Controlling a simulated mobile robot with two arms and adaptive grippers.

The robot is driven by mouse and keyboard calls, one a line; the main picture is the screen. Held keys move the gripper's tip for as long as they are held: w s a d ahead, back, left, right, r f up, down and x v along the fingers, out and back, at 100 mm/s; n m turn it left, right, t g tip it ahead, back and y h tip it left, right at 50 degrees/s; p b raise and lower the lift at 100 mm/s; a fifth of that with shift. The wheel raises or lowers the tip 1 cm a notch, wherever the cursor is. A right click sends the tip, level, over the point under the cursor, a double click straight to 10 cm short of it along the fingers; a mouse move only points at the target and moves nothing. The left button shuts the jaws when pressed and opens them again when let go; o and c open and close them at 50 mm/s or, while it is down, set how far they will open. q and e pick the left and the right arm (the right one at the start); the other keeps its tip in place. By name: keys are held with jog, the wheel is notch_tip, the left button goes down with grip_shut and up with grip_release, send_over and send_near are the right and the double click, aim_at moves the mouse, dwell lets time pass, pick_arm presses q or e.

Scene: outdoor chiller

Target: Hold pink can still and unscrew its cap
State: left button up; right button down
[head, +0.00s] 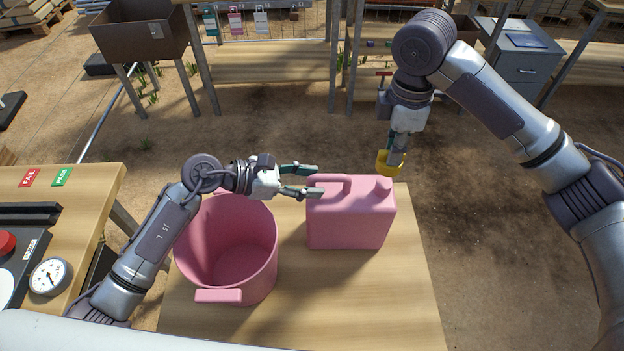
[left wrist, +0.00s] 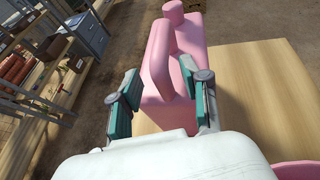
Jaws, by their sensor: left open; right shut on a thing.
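The pink can (head: 348,222) stands upright on the wooden table, with its handle on top and its bare pink neck (head: 384,184) at the right end. My left gripper (head: 316,180) is open at the left end of the can's handle. In the left wrist view the can's handle (left wrist: 160,62) lies ahead, between the open fingers of my left gripper (left wrist: 160,108); I cannot tell whether they touch it. My right gripper (head: 396,158) is shut on the yellow cap (head: 388,168), which is held just above and behind the neck, apart from it.
A pink bucket (head: 225,250) stands on the table (head: 350,310) left of the can, under my left arm. The table's front right is bare. A side bench (head: 95,185) with a gauge (head: 49,276) and red button is at the left. Shelving and a grey cabinet (head: 518,58) stand behind.

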pick_arm(q)
jog(key=v, duration=1.1)
jog(key=shift+a, duration=0.15)
